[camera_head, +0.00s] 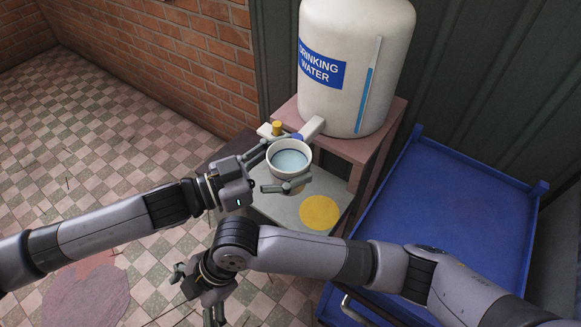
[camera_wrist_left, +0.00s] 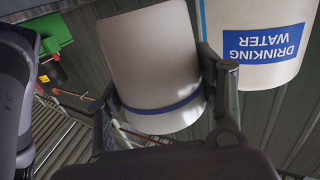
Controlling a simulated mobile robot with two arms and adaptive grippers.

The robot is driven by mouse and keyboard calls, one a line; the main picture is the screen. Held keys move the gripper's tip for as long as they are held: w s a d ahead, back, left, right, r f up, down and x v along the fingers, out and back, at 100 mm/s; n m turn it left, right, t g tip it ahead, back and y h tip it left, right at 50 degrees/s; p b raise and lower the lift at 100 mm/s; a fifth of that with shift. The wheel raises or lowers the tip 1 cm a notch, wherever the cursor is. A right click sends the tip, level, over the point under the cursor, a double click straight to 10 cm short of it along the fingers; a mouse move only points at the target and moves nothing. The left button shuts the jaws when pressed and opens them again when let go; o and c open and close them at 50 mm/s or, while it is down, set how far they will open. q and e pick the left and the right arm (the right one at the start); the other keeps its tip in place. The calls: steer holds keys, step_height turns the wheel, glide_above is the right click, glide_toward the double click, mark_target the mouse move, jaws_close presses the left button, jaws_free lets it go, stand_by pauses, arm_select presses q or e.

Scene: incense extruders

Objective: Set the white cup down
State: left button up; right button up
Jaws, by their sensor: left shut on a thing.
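The white cup (camera_head: 291,173) is held upright by my left gripper (camera_head: 284,164), just below the spout of the water tank. It holds pale bluish water. In the left wrist view the cup (camera_wrist_left: 150,60) shows a blue band and sits between the two fingers of my left gripper (camera_wrist_left: 160,100). Below the cup is a grey stand top (camera_head: 280,205) with a yellow round spot (camera_head: 320,212). The cup appears to be above this surface, apart from it. My right gripper (camera_head: 196,294) is low at the lower left, over the floor, with its fingers apart and empty.
A white tank labelled "DRINKING WATER" (camera_head: 350,60) stands on a pinkish table (camera_head: 375,150), with a white tap (camera_head: 312,127) and yellow knob (camera_head: 277,128). A blue cart (camera_head: 450,215) stands at the right. My right arm crosses in front of the stand. Tiled floor (camera_head: 110,150) is open at left.

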arm_select(q)
steer(key=shift+s+r, duration=0.1)
arm_select(e)
steer(key=d+r+n+t+h, duration=0.1)
steer(key=d+r+n+h, duration=0.4)
steer(key=d, duration=0.4)
steer(key=w+d+r+n+t, duration=0.2)
steer(key=w+d+r+t, duration=0.15)
steer(key=r, duration=0.45)
steer(key=w+d+r+n+t, duration=0.1)
steer(key=w+d+r+t, duration=0.25)
steer(key=r, duration=0.35)
steer(key=w+d+r+n+t, duration=0.25)
steer(key=w+r+t, duration=0.2)
steer(key=r, duration=0.35)
glide_toward(288, 164)
steer(key=w, duration=0.1)
steer(key=w+f, duration=0.1)
steer(key=w, duration=0.1)
steer(key=shift+w+a+f+g, duration=0.15)
steer(key=shift+a+f+g, duration=0.1)
steer(key=shift+a, duration=0.05)
steer(key=shift+c, duration=0.3)
